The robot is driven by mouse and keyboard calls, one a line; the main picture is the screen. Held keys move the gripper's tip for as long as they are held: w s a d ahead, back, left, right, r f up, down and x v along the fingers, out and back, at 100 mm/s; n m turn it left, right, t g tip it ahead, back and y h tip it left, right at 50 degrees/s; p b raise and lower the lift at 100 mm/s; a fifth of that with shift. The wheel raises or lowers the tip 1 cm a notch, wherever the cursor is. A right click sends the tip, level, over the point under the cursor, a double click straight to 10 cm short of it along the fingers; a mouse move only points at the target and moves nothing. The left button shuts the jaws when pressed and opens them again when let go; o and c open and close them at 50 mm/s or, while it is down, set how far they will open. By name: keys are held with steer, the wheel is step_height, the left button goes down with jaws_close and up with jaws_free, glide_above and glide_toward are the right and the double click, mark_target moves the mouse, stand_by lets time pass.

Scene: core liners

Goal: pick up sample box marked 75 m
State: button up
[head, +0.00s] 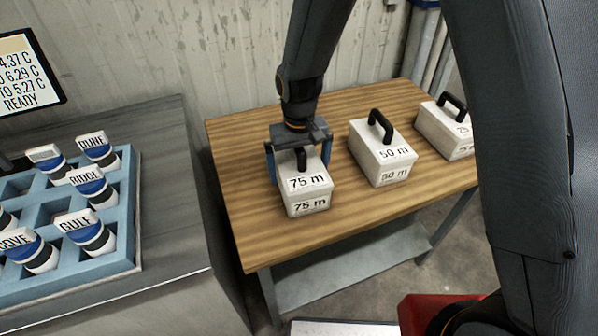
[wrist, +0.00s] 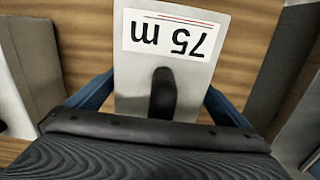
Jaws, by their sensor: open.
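The sample box marked 75 m (head: 306,196) is a pale box with a black handle on top, standing on the wooden table. In the wrist view its top (wrist: 180,72) shows the label upside down and the dark handle (wrist: 163,93) near the palm. My gripper (head: 299,168) is over the box from above, its blue fingers apart on either side of it. In the wrist view the fingers lie left and right of the box with gaps. The handle stands between them. The far side of the box is hidden by my gripper.
A box marked 50 m (head: 382,158) stands close to the right on the wooden table (head: 262,232). A third box (head: 446,130) stands farther right, its label partly hidden by my arm. A blue rack (head: 122,215) of labelled jars is on the grey bench at left.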

steer(key=shift+f, duration=0.35)
steer(key=c, duration=1.4)
steer(key=shift+c, duration=1.2)
steer(key=shift+r, duration=0.2)
